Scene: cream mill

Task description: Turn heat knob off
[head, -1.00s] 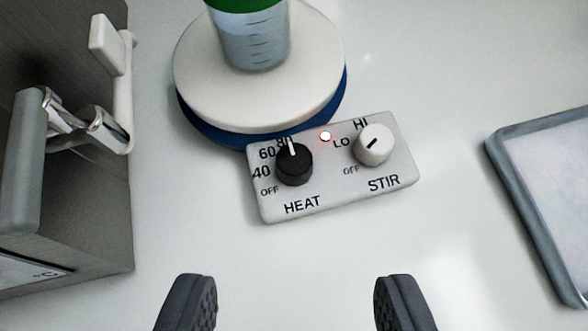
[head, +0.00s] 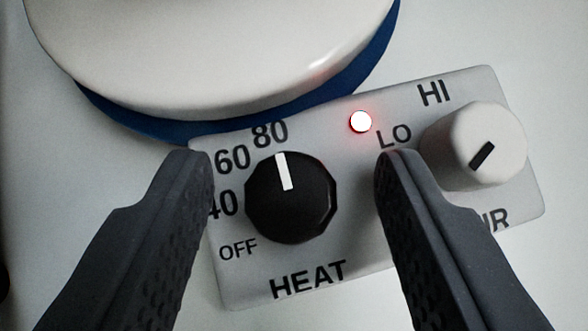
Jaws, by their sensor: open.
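The black heat knob (head: 291,205) sits on the grey control panel (head: 310,255), above the word HEAT. Its white pointer line points up, close to the 80 mark. The OFF mark is at the knob's lower left, and 40 is partly hidden by the left finger. My gripper (head: 293,165) is open, with one finger on each side of the knob. A gap shows between the knob and each finger, wider on the right. The red light (head: 360,121) on the panel is lit.
The white stir knob (head: 474,146) is just right of my right finger, its line slanted toward lower left. The hotplate's white round top (head: 210,45) with its blue base (head: 130,115) lies behind the panel. Pale table surface is clear at the right.

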